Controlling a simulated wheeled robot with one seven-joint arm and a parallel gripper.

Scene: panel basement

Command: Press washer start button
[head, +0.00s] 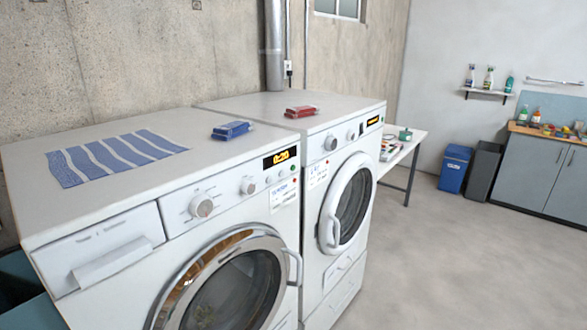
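The washer (120,225) is the white front-loading machine at the left in the head view, with a detergent drawer (108,250) and a round door (235,290) that looks closed. Its front panel holds a large dial (202,206), a smaller knob (248,186) and a lit display (281,157) that seems to read 0:20. Small coloured buttons (293,168) sit at the panel's right end, below the display; their labels are too small to read. My gripper is not in this view, and nothing covers the panel.
A second white machine (345,150) with a round door stands close at the washer's right. A striped cloth (115,157) and a blue packet (231,130) lie on the washer; a red packet (301,111) lies on the other machine. The floor (450,270) at the right is clear.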

